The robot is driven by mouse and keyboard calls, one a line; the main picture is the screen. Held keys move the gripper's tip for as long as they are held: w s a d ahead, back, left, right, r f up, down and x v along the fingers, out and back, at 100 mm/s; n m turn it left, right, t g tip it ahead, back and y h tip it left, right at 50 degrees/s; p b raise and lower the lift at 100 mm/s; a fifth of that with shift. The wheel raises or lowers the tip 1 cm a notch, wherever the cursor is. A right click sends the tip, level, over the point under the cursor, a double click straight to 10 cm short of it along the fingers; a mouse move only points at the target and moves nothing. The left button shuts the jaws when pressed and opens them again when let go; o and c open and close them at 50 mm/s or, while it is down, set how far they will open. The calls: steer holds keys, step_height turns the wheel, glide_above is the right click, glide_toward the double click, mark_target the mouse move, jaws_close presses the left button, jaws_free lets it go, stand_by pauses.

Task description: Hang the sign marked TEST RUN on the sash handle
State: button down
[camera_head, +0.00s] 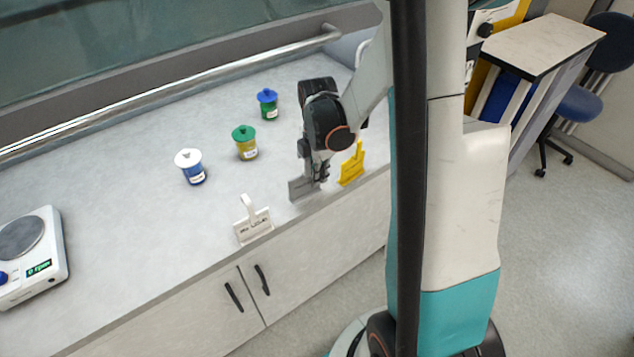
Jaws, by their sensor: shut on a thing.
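My gripper (320,174) points down at the front edge of the worktop and is shut on a grey sign (301,189). The grey sign is upright, at or just above the worktop; I cannot tell if it touches. Its lettering does not show. A white sign (253,226) with a hook-like top stands to the left; its dark lettering is too small to read. A yellow sign (352,165) stands just right of my gripper. The sash handle (180,88) is a long metal bar along the sash's lower edge, behind the worktop items.
Three lidded jars stand mid-worktop: white-lidded blue (190,167), green-lidded yellow (245,143) and blue-lidded green (268,104). A balance (30,258) sits at the far left. Cabinet doors (205,310) lie below the front edge. My column hides part of the right side.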

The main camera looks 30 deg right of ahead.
steer(key=shift+w+f+b, duration=0.15)
steer(key=shift+f+b, duration=0.5)
steer(key=shift+f, duration=0.9)
steer(key=shift+f, duration=0.1)
steer(key=shift+f, duration=0.15)
steer(key=c, duration=1.8)
jaws_free()
step_height(320, 180, up, 6)
steer(key=p, duration=0.2)
steer(key=shift+w+d+r+p, duration=0.15)
steer(key=shift+r+p, duration=0.1)
steer(key=shift+p, duration=0.1)
steer(key=shift+r, duration=0.55)
